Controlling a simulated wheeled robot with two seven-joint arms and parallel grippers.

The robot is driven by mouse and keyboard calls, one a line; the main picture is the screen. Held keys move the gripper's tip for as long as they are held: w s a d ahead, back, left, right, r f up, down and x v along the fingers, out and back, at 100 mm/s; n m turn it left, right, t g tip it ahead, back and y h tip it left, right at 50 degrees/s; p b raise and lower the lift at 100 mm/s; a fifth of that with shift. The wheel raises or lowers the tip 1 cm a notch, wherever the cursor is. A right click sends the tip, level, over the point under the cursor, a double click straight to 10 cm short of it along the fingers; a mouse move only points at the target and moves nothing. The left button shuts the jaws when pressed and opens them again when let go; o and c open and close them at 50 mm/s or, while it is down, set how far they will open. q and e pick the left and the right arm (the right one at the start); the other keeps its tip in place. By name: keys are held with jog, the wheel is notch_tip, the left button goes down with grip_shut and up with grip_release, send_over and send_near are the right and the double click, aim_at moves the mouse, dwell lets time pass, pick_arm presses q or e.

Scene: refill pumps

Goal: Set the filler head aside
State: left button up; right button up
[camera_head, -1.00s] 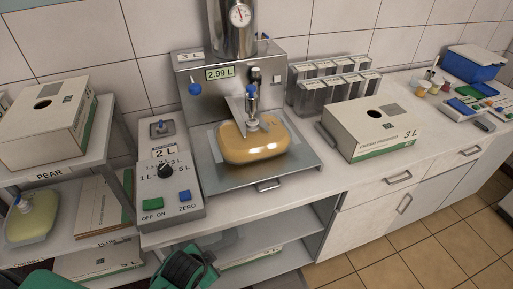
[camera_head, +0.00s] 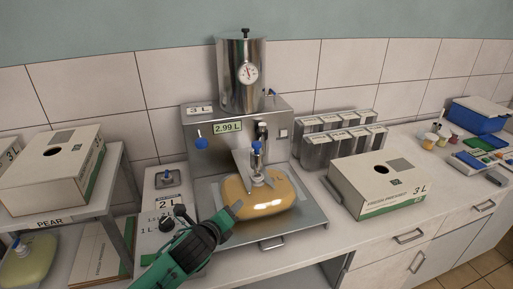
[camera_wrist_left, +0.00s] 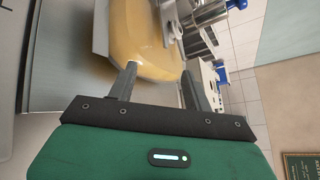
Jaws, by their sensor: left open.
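The filler head (camera_head: 257,158), with a blue top, stands over the neck of the amber-filled bag (camera_head: 262,196) on the steel filling machine's tray (camera_head: 311,212). I cannot tell whether it is still seated on the bag's spout. My left gripper (camera_head: 236,207) reaches in at the bag's front left side, below the filler head. In the left wrist view its two fingers (camera_wrist_left: 160,85) are apart with nothing held between them, and the amber bag (camera_wrist_left: 150,35) lies just beyond. My right gripper is not in view.
A PEAR shelf (camera_head: 95,205) with a carton stands left. Some counter in front of the tray is bare.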

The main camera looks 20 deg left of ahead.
aim_at(255, 145)
pick_arm(q)
jog(key=w+r+m+t+h, duration=0.25)
jog(key=w+r+m, duration=0.35)
jog(key=r+m, duration=0.5)
jog(key=shift+t, duration=0.35)
jog(key=w+p, duration=0.1)
jog(key=w, duration=0.3)
jog(key=w+d+p, duration=0.1)
jog(key=w+p, duration=0.1)
jog(key=w, duration=0.2)
jog(key=w+d+p, duration=0.1)
jog(key=w, duration=0.3)
jog(key=shift+r, duration=0.3)
jog(key=shift+w+d+f+p, duration=0.1)
jog(key=shift+w+p, duration=0.2)
jog(key=shift+w, duration=0.45)
jog(key=c, duration=1)
grip_shut()
